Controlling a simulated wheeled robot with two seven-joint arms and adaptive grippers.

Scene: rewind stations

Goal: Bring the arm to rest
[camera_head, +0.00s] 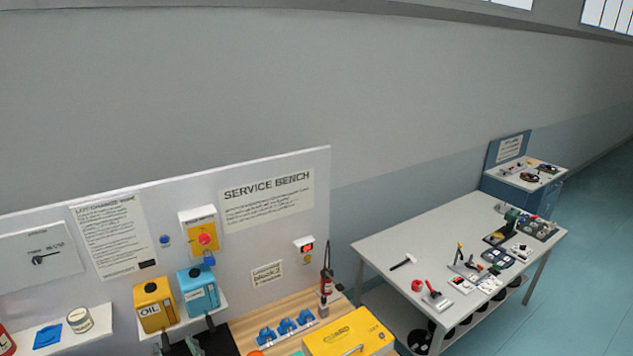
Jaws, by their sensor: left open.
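My right gripper is not in view.
A wooden bench top (237,327) carries blue clamps (285,327), a yellow case (350,335) and a red bottle-like tool (326,283). A shelf (96,324) is at left. A white table (390,242) with several tools stands at right. Open floor (590,270) lies beyond.

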